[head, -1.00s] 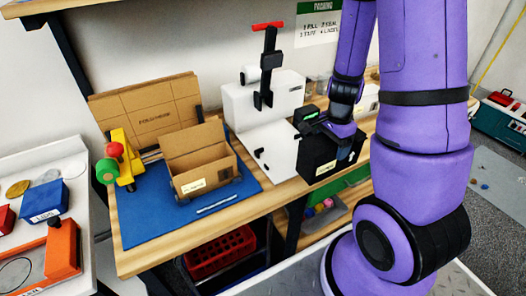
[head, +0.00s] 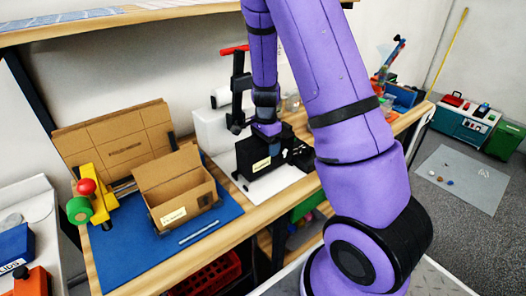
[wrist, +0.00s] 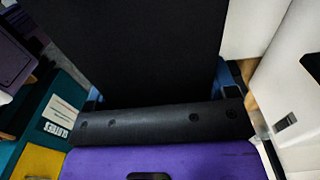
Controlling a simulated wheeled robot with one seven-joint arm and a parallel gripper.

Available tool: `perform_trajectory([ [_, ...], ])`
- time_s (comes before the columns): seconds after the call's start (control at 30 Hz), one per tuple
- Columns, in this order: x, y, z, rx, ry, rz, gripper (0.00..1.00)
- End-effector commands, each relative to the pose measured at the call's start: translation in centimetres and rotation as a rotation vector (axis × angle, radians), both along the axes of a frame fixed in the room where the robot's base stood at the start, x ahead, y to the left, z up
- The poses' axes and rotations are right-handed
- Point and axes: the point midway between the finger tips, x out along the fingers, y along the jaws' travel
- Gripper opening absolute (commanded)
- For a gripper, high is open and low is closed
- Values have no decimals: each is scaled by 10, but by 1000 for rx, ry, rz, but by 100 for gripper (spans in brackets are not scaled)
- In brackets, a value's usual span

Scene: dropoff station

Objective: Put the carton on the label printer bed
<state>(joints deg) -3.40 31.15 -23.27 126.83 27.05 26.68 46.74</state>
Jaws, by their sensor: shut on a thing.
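The carton (head: 258,162) is a black box with a pale label on its front, upright over the white label printer bed (head: 278,187). My gripper (head: 275,147) is shut on it from above. In the wrist view the carton's dark face (wrist: 130,45) fills the space between blue fingertips. The printer (head: 211,128) is a white machine with a black and red lever, behind the carton. The carton hides part of the bed; I cannot tell whether its underside touches it.
An open cardboard box (head: 180,195) stands on a blue mat (head: 120,258) left of the printer, by a yellow tape dispenser (head: 100,190). A folded cardboard sheet (head: 110,145) leans behind. A shelf (head: 130,18) runs above.

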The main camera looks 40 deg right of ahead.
Motion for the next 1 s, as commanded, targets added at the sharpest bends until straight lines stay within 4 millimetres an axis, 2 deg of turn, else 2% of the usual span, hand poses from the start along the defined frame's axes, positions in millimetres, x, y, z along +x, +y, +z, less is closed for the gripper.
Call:
perform_trajectory([
  [0.2,13,1,-1,0,1,1,52],
  [0.47,12,1,-35,1,2,-2,52],
  [0.83,13,1,-39,0,0,0,52],
  [0.87,13,1,-39,0,0,0,81],
  [0.93,13,1,-39,0,0,1,97],
  [1.0,13,1,-39,0,0,1,100],
])
